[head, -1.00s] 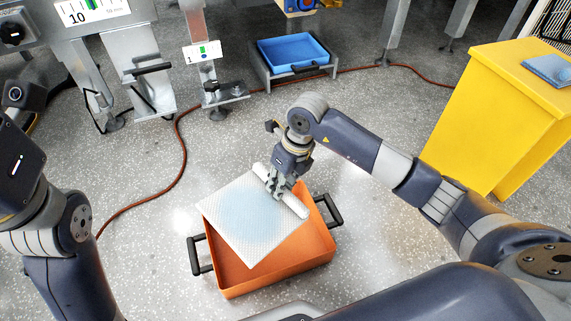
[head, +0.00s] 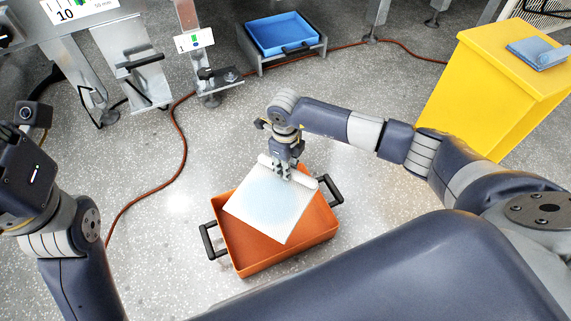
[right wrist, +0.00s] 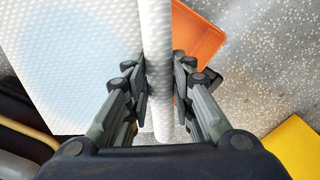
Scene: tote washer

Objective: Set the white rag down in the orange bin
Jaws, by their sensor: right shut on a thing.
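The white rag (head: 268,206) has a dimpled surface and a pale blue patch. My right gripper (head: 283,172) is shut on the rag's rolled upper edge, and the sheet hangs over the orange bin (head: 243,266). I cannot tell whether the rag touches the bin. The bin stands on the floor with black handles at its left and right ends. In the right wrist view the fingers (right wrist: 160,85) pinch the rolled edge of the rag (right wrist: 60,60), with part of the orange bin (right wrist: 203,45) behind. My left arm is at the left edge; its gripper is out of view.
A yellow cabinet (head: 480,95) with a folded blue cloth (head: 535,53) on top stands at the right. A blue tray (head: 283,33) sits on a low grey stand at the back. A brown hose (head: 178,140) crosses the speckled floor, which is clear around the bin.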

